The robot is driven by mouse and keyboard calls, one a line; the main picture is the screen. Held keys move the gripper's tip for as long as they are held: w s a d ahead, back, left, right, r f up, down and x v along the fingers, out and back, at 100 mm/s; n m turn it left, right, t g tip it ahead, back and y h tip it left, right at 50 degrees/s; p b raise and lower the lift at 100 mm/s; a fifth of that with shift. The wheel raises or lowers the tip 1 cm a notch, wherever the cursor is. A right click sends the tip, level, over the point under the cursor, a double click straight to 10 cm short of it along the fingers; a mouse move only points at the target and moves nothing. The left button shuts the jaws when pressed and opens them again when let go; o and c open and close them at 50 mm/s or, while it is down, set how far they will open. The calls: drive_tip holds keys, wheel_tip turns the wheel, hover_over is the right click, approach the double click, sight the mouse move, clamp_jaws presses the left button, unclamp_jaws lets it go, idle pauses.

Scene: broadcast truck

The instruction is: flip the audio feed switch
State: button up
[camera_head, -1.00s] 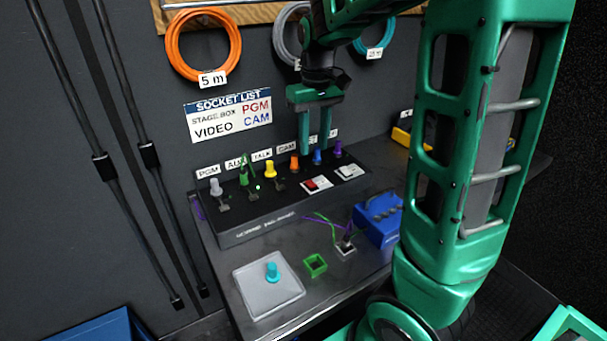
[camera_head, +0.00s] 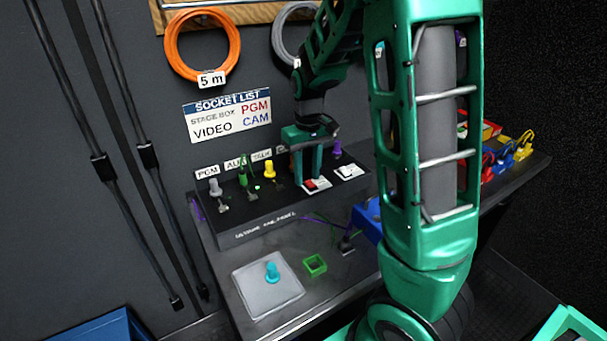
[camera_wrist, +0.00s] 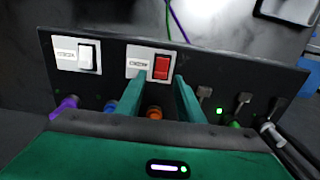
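The black panel (camera_head: 270,215) stands on the bench, with two rocker switches on white plates near its right end. One rocker is red (camera_wrist: 161,67); its plate also shows in the head view (camera_head: 317,184). The other rocker is white (camera_wrist: 88,56) and also shows in the head view (camera_head: 349,171). The plates' lettering is too small to read, so I cannot tell which is the audio feed switch. My gripper (camera_head: 307,173) is over the panel, fingers pointing down. In the wrist view its fingers (camera_wrist: 158,86) are apart, at the red rocker's plate. Contact is unclear.
Coloured plugs, including an orange one (camera_wrist: 153,112) between the fingers in the wrist view, and small metal levers line the panel. A grey plate with a cyan peg (camera_head: 272,271), a green square frame (camera_head: 315,265) and a blue box (camera_head: 366,220) are in front.

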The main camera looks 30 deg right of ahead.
drive_tip(key=shift+f, duration=0.1)
clamp_jaws()
drive_tip(key=shift+s+t, duration=0.3)
drive_tip(key=shift+t, duration=0.6)
drive_tip(key=shift+s+t, duration=0.3)
drive_tip(key=shift+t, duration=0.6)
unclamp_jaws()
drive_tip(key=shift+r, duration=0.2)
